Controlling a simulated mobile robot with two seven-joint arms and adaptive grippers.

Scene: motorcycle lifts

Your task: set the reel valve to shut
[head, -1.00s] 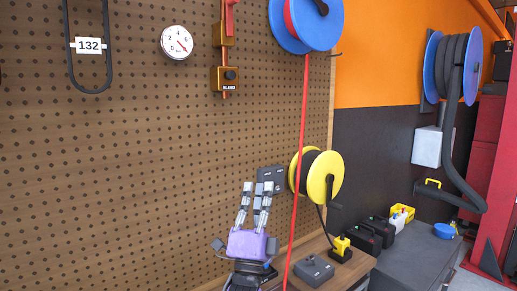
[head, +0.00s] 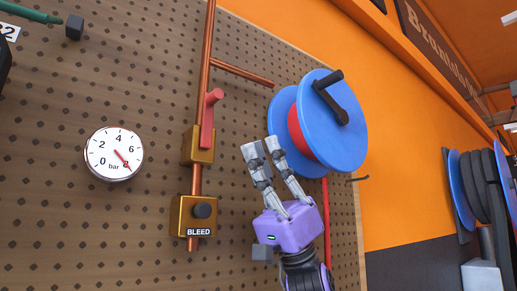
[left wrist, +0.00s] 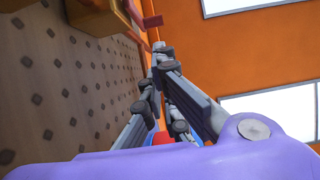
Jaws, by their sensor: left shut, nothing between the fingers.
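The valve (head: 199,145) is a brass block on a copper pipe on the pegboard, left of the blue hose reel. Its red lever (head: 208,118) points up, roughly along the pipe, with a knob at its top. My left gripper (head: 263,150) is right of the lever and apart from it, in front of the reel's left edge. Its fingers point up and are shut with nothing between them. In the left wrist view the fingers (left wrist: 160,58) meet near the middle; a red piece (left wrist: 152,21) shows beyond them. My right gripper is not in view.
A blue reel (head: 340,130) with red hose and a dark crank stands close to my gripper. Below the valve is a brass BLEED block (head: 194,216) with a black knob. A round gauge (head: 114,154) has its needle pointing lower right. A small hook (head: 357,178) sticks out at right.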

